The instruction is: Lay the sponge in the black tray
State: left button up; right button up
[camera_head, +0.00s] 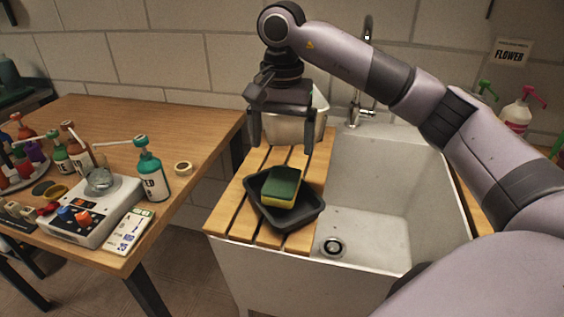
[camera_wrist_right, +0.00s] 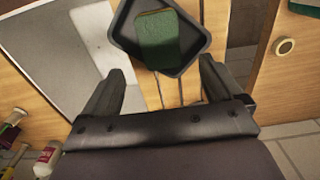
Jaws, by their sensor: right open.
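The sponge (camera_head: 282,187), green on top and yellow below, lies in the black tray (camera_head: 315,213), tilted a little against the tray's inside. The tray rests on the wooden slats beside the sink basin. In the right wrist view the sponge (camera_wrist_right: 160,38) shows inside the tray (camera_wrist_right: 196,58), beyond the fingertips. My right gripper (camera_head: 284,143) is open and empty, behind and above the tray, in front of a pale container. It is apart from the sponge. In the right wrist view the open fingers (camera_wrist_right: 165,75) have nothing between them. My left gripper is not in view.
The white sink (camera_head: 390,190) lies right of the slats (camera_head: 238,212), with a tap (camera_head: 358,100) behind. A pale container (camera_head: 312,125) stands at the back of the slats.

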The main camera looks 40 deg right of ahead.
jog(key=shift+r, duration=1.85)
jog(key=shift+f, duration=0.1)
